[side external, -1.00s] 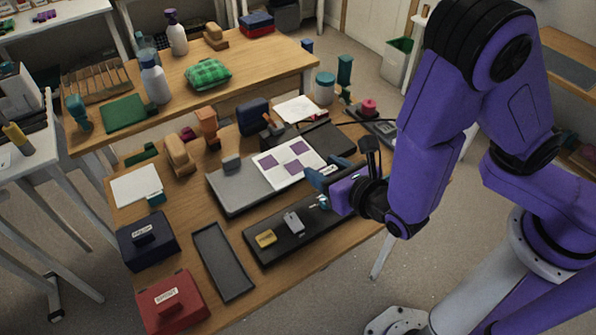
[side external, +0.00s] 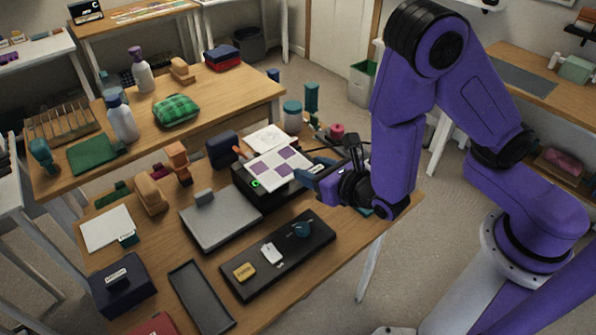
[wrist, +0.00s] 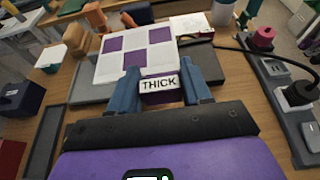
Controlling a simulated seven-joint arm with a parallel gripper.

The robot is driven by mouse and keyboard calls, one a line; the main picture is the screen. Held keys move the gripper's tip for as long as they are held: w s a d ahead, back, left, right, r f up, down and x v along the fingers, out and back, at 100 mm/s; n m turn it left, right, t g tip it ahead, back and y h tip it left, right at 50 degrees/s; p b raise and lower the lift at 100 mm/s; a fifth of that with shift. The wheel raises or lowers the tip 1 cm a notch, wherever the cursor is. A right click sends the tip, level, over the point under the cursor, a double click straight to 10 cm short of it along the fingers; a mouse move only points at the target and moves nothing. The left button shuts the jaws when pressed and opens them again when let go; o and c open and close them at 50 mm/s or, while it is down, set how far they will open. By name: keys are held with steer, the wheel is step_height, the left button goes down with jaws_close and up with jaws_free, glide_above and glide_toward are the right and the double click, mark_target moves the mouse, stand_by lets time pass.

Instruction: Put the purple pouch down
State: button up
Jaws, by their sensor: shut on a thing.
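My gripper (wrist: 160,92) is shut on the purple pouch (wrist: 161,98), whose end with a white "THICK" label shows between the two blue fingers in the wrist view. A white and purple checkered panel (wrist: 112,68) extends just beyond the fingers. It also shows in the side view (side external: 262,173), left of my gripper (side external: 308,172), above a black box (side external: 262,196) with a green light. I cannot tell how the panel joins the pouch, or whether it touches the box. The rest of the pouch is hidden.
A grey board (side external: 220,222) lies left of the black box. A long black tray (side external: 285,268) in front holds several small items. Near the front left are an empty dark tray (side external: 200,297) and a navy box (side external: 122,288). A pink spool (side external: 337,131) stands behind.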

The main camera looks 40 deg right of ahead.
steer(key=w+d+f, duration=0.3)
steer(key=w+d, duration=0.2)
steer(key=d, duration=0.5)
steer(key=shift+d+f, duration=0.15)
steer(key=shift+f, duration=1.85)
steer(key=shift+d+f, duration=0.1)
steer(key=shift+f, duration=1.9)
steer(key=shift+f, duration=0.1)
steer(key=o, duration=1.1)
steer(key=shift+c, duration=0.2)
steer(key=shift+r+v, duration=0.1)
steer(key=shift+v, duration=2.9)
steer(key=shift+r+v, duration=0.15)
steer(key=shift+v, duration=2.9)
